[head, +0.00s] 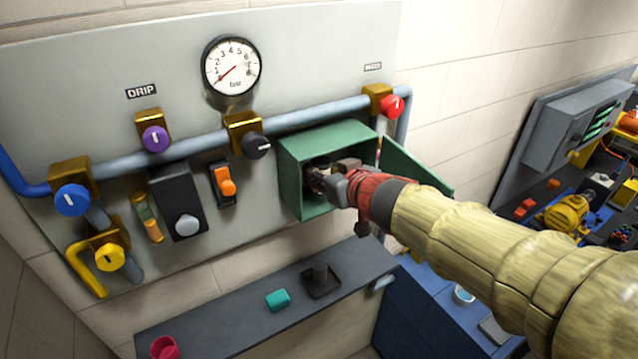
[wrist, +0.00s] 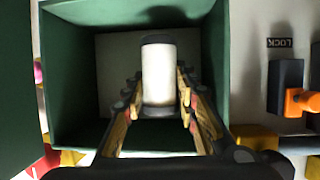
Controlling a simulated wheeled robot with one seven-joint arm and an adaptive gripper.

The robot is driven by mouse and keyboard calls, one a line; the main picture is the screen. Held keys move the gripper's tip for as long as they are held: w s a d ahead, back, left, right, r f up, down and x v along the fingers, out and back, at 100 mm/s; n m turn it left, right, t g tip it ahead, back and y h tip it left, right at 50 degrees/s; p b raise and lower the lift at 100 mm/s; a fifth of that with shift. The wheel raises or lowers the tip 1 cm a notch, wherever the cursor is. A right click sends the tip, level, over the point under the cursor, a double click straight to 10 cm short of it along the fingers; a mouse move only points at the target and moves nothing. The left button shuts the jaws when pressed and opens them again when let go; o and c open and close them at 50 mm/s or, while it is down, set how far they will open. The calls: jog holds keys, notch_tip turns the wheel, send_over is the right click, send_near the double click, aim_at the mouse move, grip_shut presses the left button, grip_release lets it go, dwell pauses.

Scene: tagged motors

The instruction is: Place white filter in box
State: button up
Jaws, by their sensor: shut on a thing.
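The green box (head: 293,175) is fixed on the grey wall panel with its door (head: 413,168) swung open to the right in the head view. The box walls (wrist: 75,75) also frame the wrist view. My gripper (head: 325,180) reaches into the box opening. In the wrist view my gripper (wrist: 158,98) is shut on the white filter (wrist: 158,72), an upright white cylinder with dark ends, with a finger on each side. The filter is inside the box outline; I cannot tell whether its base touches the box floor. In the head view the filter is hidden by my gripper.
A pipe with a red knob (head: 391,106) and a black knob (head: 256,146) runs close above the box. Below, a dark shelf (head: 225,330) holds a teal block (head: 278,300), a black holder (head: 320,281) and a magenta cup (head: 164,348). An orange switch (head: 224,182) is left of the box.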

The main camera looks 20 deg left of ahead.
jog(key=shift+w+a+r, duration=0.1)
jog(key=shift+w+a, duration=0.15)
jog(key=shift+w+f+b, duration=0.1)
jog(key=shift+f+b, duration=1.2)
jog(key=shift+f, duration=0.45)
jog(key=shift+f, duration=0.2)
jog(key=o, duration=1.1)
jog(key=shift+o, duration=0.5)
